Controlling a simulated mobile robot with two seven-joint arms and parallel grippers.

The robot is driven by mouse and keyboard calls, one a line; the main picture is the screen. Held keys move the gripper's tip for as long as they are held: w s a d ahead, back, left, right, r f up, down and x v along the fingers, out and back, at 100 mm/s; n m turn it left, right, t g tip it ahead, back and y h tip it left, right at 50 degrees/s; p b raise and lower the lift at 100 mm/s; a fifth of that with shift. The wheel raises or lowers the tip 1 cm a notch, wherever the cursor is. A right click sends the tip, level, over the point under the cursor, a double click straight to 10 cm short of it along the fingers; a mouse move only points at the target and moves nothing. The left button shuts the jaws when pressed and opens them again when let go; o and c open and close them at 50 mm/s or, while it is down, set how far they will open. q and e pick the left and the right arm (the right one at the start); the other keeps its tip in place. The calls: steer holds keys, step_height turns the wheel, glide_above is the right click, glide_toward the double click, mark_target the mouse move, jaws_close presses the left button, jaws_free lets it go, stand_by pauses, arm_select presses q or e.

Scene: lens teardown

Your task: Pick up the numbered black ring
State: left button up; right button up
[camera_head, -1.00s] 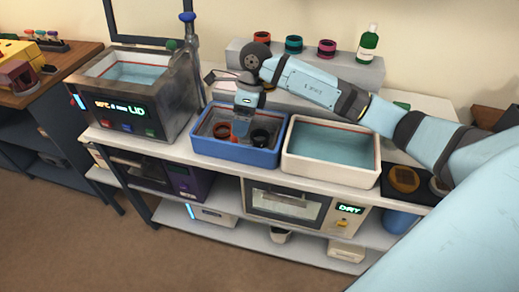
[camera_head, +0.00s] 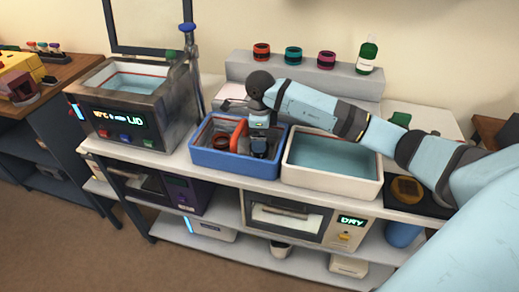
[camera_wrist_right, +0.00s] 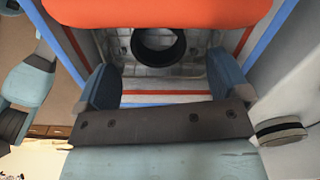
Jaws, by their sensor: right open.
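A black ring (camera_wrist_right: 158,46) lies on the grey floor of the blue bin (camera_head: 235,164); no number on it is readable. In the head view the black ring (camera_head: 259,146) is partly hidden below my right gripper. My right gripper (camera_wrist_right: 163,74) is open, and its two fingers stand apart on either side of the ring's line, with nothing between them. It points down into the bin's right part; whether the fingers touch the ring I cannot tell.
An orange-red divider (camera_head: 238,134) stands in the blue bin, just left of my right gripper. A dark red ring (camera_head: 220,140) lies beyond it. A white water-filled bin (camera_head: 331,183) adjoins on the right; a metal bath (camera_head: 165,135) stands on the left.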

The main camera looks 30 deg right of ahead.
step_height(320, 180, down, 4)
steer(key=shift+f, duration=0.15)
steer(key=c, duration=1)
